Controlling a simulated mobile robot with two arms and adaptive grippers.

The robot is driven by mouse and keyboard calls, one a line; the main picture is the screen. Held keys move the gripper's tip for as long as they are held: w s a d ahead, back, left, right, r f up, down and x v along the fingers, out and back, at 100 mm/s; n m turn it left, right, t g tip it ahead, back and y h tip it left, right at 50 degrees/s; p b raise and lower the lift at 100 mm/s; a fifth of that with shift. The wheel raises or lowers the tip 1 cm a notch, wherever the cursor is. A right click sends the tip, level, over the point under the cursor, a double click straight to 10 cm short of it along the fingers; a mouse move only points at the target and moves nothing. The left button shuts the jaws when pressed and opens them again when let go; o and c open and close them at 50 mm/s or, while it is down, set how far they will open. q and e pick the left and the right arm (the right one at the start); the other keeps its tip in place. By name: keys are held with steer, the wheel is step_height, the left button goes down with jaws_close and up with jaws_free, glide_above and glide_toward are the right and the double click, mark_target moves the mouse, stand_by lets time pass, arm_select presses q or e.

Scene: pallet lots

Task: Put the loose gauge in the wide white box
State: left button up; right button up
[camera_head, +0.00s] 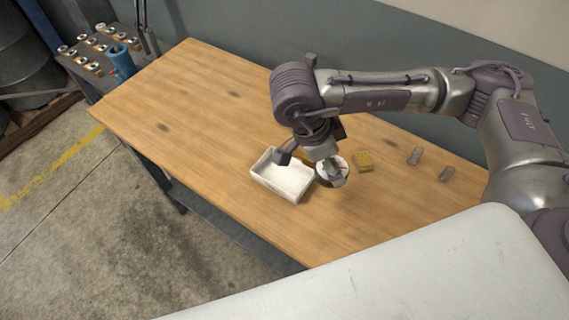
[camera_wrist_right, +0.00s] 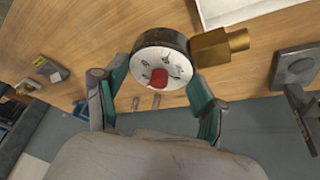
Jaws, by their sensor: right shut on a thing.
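The round gauge has a white face, a dark rim and a brass fitting. In the right wrist view the gauge (camera_wrist_right: 158,65) sits between the green-padded fingers of my right gripper (camera_wrist_right: 160,85), which is shut on it. In the head view the gauge (camera_head: 333,179) is partly covered by my right gripper (camera_head: 331,168), just right of the white box. The open white box (camera_head: 283,192) stands on the table and looks empty where its inside shows. A corner of the box (camera_wrist_right: 245,10) shows at the top of the right wrist view. My left gripper is out of view.
The table's left part is clear. A side stand (camera_head: 95,50) at the far left holds several small metal parts and a blue object.

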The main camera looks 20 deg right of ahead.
steer(key=w+a+f+p, duration=0.1)
steer(key=w+a+f, duration=0.1)
steer(key=w+a, duration=0.1)
steer(key=w+a+f, duration=0.3)
steer(key=shift+w+a+f+p, duration=0.15)
steer(key=shift+a+p, duration=0.15)
steer(key=shift+p, duration=0.1)
step_height(320, 180, down, 4)
steer(key=shift+r+p, duration=0.2)
steer(key=shift+p, duration=0.4)
steer(key=shift+f, duration=0.25)
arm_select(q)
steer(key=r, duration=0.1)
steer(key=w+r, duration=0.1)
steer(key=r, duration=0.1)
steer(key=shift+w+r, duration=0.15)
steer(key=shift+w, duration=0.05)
arm_select(e)
steer(key=shift+f, duration=0.1)
steer(key=o, duration=0.9)
steer(key=shift+f+b, duration=0.1)
steer(key=shift+b, duration=0.2)
steer(key=o, duration=0.5)
steer(key=shift+c, duration=0.2)
